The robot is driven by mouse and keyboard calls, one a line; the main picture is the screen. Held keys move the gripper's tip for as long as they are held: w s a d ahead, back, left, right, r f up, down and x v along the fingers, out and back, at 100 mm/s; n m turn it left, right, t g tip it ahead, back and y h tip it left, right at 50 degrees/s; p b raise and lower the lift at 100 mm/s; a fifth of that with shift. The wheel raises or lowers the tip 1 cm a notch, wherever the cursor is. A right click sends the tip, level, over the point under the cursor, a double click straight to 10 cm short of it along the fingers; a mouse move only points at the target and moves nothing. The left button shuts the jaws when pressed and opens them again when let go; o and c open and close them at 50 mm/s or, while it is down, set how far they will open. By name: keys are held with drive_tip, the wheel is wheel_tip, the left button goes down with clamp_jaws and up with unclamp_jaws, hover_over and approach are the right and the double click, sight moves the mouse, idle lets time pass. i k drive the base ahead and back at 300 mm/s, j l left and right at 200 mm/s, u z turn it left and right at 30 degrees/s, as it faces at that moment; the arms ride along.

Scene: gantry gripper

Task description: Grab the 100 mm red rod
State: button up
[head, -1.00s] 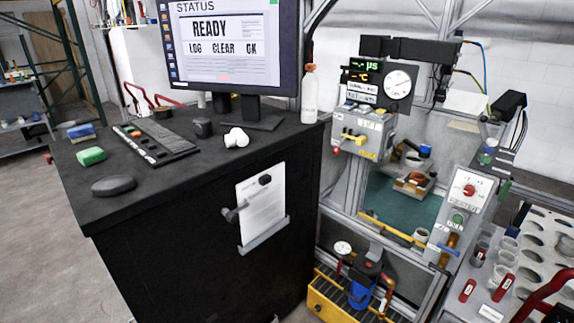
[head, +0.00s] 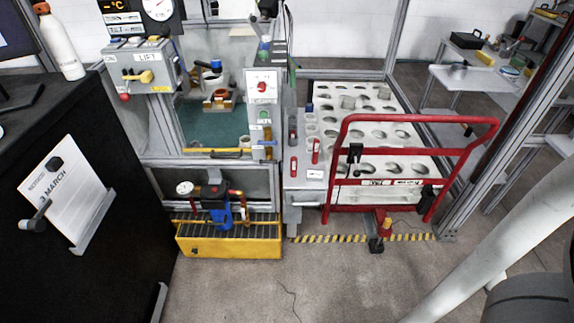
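No rod with a readable 100 mm mark shows. Two small red upright pieces stand on the narrow grey ledge beside the enclosure: a left red piece (head: 294,167) and a right red piece (head: 315,151). They are too small to tell whether either is a rod or a tag, or how long it is. A white label (head: 315,174) lies in front of the right one. My gripper is not in view; only what looks like part of my arm shows at the lower right.
A white plate with round holes (head: 388,154) is behind a red tubular gate (head: 420,119). A yellow tray (head: 229,247) with a blue pump (head: 221,214) stands on the floor. A black cabinet (head: 110,160) is at left. Floor in front is clear.

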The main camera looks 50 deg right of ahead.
sight(293, 160)
drive_tip(key=i+l, duration=0.2)
drive_tip(key=i, duration=0.2)
drive_tip(key=i+l, duration=0.45)
drive_tip(key=i, duration=0.3)
